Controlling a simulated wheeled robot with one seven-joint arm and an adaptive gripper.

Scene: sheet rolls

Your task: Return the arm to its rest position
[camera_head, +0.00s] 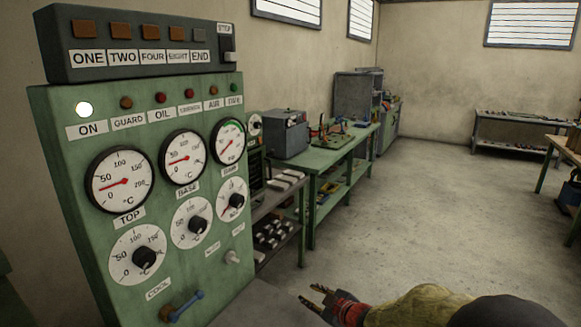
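My gripper (317,297) shows at the bottom centre, at the end of my arm, which reaches in from the lower right under a yellowish sleeve. Its dark fingers point left and stand apart, with nothing seen between them. It is to the right of the green control panel (75,215) and apart from it. The rest of the arm runs out of the frame at the bottom right.
The panel carries gauges, knobs and a lit lamp (84,109); a switch box (140,62) sits on top. A green workbench (340,147) runs along the wall. Open floor (420,220) lies to the right.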

